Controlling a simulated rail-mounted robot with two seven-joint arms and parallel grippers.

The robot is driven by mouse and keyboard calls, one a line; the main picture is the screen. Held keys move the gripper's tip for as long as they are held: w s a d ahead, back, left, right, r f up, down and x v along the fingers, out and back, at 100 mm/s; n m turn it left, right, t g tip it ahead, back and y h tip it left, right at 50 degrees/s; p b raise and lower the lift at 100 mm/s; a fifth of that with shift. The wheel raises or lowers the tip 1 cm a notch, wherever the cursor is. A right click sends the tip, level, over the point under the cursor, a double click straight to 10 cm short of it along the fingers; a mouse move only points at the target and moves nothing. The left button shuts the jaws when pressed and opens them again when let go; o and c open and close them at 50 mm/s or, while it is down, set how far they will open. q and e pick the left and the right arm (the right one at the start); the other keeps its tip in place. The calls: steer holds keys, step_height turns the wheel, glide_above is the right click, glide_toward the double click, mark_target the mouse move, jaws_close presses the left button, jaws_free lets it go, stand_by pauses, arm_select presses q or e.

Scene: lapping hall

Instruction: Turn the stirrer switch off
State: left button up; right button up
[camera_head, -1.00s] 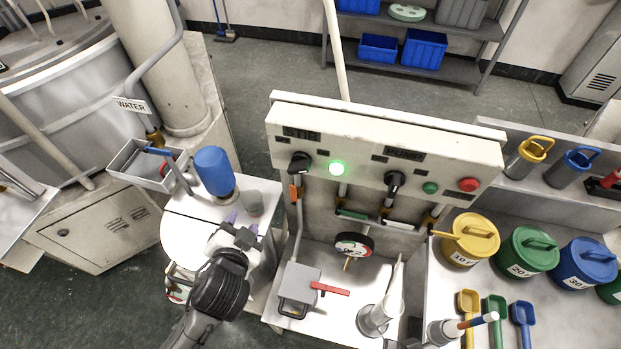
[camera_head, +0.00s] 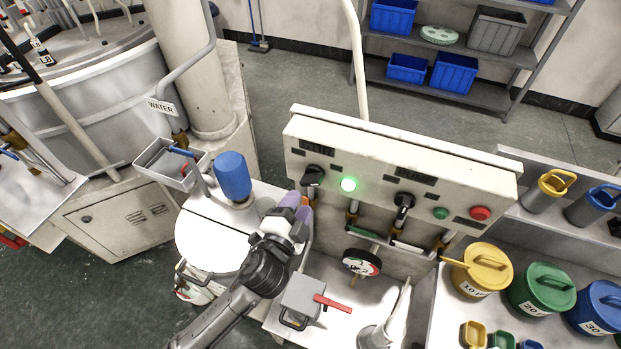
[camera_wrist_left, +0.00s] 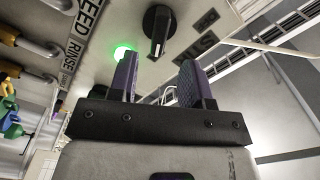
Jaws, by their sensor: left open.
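The stirrer switch is a black rotary knob (camera_head: 313,175) at the left end of the pale control panel (camera_head: 400,150), under a small dark label. A lit green lamp (camera_head: 348,184) sits just right of it. The knob also shows in the left wrist view (camera_wrist_left: 157,30), with its grip bar nearly upright, and the lamp glows there too (camera_wrist_left: 122,51). My left gripper (camera_head: 297,206) has purple fingers and is open and empty. It is just below the knob and apart from it. In the left wrist view its spread fingers (camera_wrist_left: 160,78) point at the panel. My right gripper is out of view.
A second black knob (camera_head: 404,201), a green button (camera_head: 440,213) and a red button (camera_head: 480,213) are farther right on the panel. A blue bottle (camera_head: 233,177) stands left of my gripper. A gauge (camera_head: 361,262) and a red-handled grey box (camera_head: 304,299) are below.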

mark_target(309, 185)
arm_select(q)
steer(key=x, duration=0.8)
steer(key=shift+p, duration=0.3)
steer(key=shift+s, duration=0.1)
jaws_close()
